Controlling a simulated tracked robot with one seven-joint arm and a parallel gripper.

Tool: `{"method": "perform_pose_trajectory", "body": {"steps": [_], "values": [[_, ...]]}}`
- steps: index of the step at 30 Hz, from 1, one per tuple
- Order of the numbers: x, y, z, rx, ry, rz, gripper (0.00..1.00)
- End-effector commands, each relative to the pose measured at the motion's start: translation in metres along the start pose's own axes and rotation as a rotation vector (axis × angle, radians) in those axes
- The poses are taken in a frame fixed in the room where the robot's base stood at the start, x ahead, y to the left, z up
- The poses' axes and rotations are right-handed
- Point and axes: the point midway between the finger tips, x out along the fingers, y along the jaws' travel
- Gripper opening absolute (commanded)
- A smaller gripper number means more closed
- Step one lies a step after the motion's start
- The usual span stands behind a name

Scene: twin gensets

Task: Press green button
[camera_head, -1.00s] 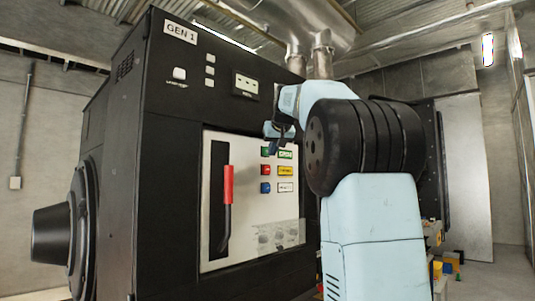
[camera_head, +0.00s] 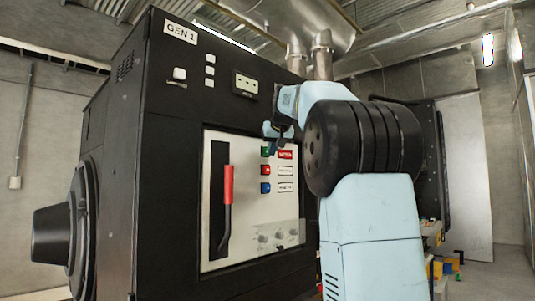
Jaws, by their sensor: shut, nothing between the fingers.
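The green button (camera_head: 264,152) is the top one in a column on the white panel (camera_head: 246,250) of the black GEN 1 cabinet (camera_head: 165,110). The label (camera_head: 285,154) beside it is lit red. My gripper (camera_head: 273,149) is shut and empty, its dark tip at the green button and covering part of its right side. I cannot tell whether the tip touches it. A red button (camera_head: 265,170) and a blue button (camera_head: 265,188) sit below, each with an unlit, pale label.
A red-handled lever (camera_head: 227,187) stands on the panel left of the buttons. Faint round dials (camera_head: 278,236) show at the panel's lower right. A dark round housing (camera_head: 55,234) sticks out at the cabinet's left side. Grey walls stand behind.

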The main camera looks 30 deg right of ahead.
Motion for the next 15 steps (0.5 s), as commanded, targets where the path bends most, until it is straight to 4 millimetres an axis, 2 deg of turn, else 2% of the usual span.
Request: {"method": "perform_pose_trajectory", "body": {"steps": [15], "values": [[-0.0114, 0.0083, 0.0084, 0.0, 0.0, 0.0, 0.0]]}}
